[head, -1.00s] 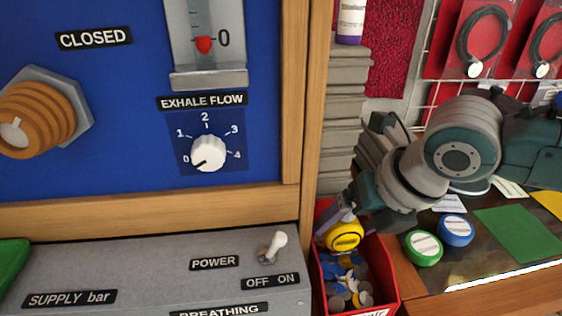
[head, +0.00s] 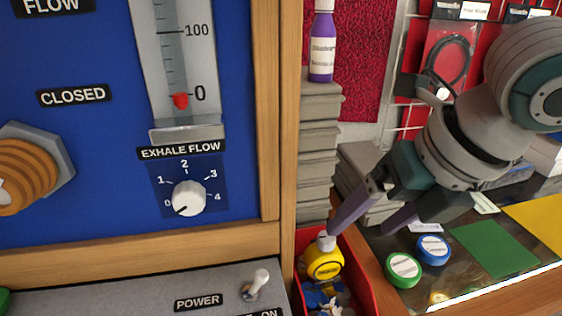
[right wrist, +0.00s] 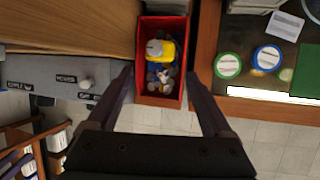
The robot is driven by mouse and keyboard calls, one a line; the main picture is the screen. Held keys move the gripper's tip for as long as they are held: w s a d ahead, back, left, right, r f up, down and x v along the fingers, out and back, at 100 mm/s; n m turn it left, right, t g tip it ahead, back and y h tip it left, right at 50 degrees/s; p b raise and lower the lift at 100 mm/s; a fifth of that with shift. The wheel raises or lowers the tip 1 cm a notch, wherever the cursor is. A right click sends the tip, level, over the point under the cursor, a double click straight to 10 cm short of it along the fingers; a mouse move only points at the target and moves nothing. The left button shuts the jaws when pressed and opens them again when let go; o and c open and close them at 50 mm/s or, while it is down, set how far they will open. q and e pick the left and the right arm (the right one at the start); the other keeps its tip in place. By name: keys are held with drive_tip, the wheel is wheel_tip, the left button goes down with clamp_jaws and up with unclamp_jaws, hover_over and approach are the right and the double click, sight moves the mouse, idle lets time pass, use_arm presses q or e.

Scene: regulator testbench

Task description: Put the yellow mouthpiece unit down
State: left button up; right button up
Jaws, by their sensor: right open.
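The yellow mouthpiece unit (head: 324,262) lies in the red bin (head: 368,284), on top of small blue, grey and white parts. It also shows in the right wrist view (right wrist: 167,50), near the far end of the bin, with a grey-white cap. My right gripper (head: 363,229) is open and empty, above the bin and apart from the unit. In the right wrist view its two fingers (right wrist: 164,92) are spread wide on either side of the bin. My left gripper is not in view.
A green-rimmed disc (head: 403,269) and a blue-rimmed disc (head: 433,249) lie on the counter right of the bin. The blue panel (head: 100,140) and grey console (head: 140,290) stand left. A purple bottle (head: 322,45) tops a grey stack (head: 318,130) behind.

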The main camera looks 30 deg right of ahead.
drive_tip(key=s+a+f+m+y, duration=0.1)
drive_tip(key=s+a+m, duration=0.25)
drive_tip(key=m, duration=0.45)
drive_tip(key=s+a+f+m, duration=0.1)
drive_tip(key=s+a+m, duration=0.2)
drive_tip(key=a+m, duration=0.3)
drive_tip(key=s+d+m+h, duration=0.1)
drive_tip(key=s+m, duration=0.3)
drive_tip(key=m, duration=0.4)
drive_tip(key=s+d+f+m+g+h, duration=0.1)
drive_tip(key=s+d+m, duration=0.2)
drive_tip(key=m, duration=0.5)
drive_tip(key=shift+s+d+f+m, duration=0.3)
drive_tip(key=shift+s+d+m, duration=0.1)
drive_tip(key=shift+s, duration=0.2)
drive_tip(key=shift+a, duration=0.1)
